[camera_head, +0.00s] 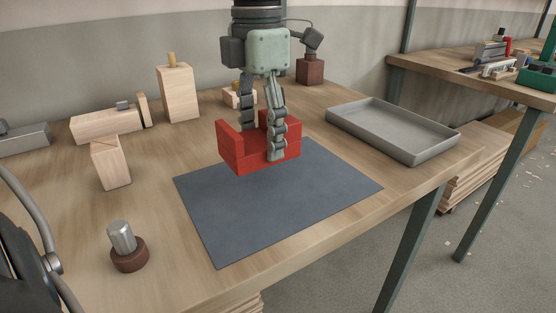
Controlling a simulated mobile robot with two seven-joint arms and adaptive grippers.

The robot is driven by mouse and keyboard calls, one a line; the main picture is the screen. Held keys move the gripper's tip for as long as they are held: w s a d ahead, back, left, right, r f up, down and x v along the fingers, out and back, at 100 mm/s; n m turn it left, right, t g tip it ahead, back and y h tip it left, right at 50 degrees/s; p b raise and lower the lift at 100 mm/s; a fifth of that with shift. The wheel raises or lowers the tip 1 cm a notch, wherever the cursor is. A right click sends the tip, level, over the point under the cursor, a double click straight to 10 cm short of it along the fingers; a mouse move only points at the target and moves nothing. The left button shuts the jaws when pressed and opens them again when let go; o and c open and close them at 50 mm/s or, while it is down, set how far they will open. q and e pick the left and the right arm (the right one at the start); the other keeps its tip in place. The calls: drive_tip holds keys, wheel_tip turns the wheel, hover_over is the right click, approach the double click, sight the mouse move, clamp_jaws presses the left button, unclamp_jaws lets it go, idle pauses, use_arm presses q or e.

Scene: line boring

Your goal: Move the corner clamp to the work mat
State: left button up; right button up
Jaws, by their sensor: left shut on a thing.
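The red corner clamp (238,156) is a blocky L-shaped piece, roughly level. My left gripper (273,140) comes down from above and is shut on it, with a finger in front of its near face. The dark blue-grey work mat (275,215) lies flat in the middle of the bench. The clamp overlaps the mat's far edge in the picture; I cannot tell whether it touches the mat or is just above it. The clamp hides part of that edge. The rest of the mat is bare. My right gripper is out of view.
A grey tray (435,148) stands right of the mat. Wooden blocks (110,165) and a tall wooden piece (178,95) stand at left and back. A metal cylinder on a brown base (128,257) is at front left. A dark red block (310,71) is behind.

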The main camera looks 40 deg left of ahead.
use_arm(q)
drive_tip(key=shift+w+d+f, duration=0.75)
drive_tip(key=shift+w+d, duration=0.05)
drive_tip(key=shift+d, duration=0.25)
drive_tip(key=shift+f, duration=0.4)
wheel_tip(320, 180, down, 2)
drive_tip(key=shift+f, duration=0.6)
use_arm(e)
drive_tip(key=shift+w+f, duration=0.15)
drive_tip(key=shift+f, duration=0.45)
use_arm(q)
drive_tip(key=shift+f, duration=0.1)
drive_tip(key=o, duration=1.5)
drive_tip(key=shift+o, duration=0.8)
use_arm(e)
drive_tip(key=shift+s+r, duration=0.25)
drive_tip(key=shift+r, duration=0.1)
